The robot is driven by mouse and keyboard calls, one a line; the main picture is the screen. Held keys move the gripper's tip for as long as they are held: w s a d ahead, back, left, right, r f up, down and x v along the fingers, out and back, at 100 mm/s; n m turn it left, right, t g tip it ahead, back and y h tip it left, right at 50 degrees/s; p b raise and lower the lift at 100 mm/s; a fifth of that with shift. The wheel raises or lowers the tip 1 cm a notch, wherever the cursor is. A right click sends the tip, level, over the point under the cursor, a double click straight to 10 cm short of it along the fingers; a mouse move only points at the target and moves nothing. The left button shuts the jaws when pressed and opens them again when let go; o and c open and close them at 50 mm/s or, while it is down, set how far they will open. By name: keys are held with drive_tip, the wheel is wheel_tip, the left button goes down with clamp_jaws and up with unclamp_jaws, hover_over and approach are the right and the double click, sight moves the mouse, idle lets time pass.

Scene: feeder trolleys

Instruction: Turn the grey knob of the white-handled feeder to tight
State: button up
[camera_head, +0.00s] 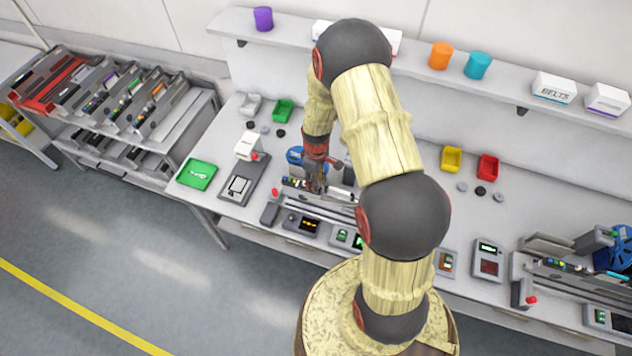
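My gripper (315,181) points down over a grey feeder (330,212) on the bench, left of the middle. Its fingers are small and dark here, so I cannot tell whether they are open or shut, or whether they touch anything. A blue reel (293,156) stands just behind and left of the gripper. The grey knob and the white handle cannot be made out; my gripper and arm cover part of this feeder. A second feeder (570,280) with a blue reel (622,248) stands at the far right of the bench.
A green tray (197,174) and a grey device (241,187) lie left of the feeder. Small displays (301,224) line the front edge. Yellow (451,158) and red (487,167) bins stand at the back. A trolley (130,105) with several feeders stands left.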

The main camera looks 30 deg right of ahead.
drive_tip(key=shift+f, duration=0.6)
drive_tip(key=c, duration=0.4)
clamp_jaws()
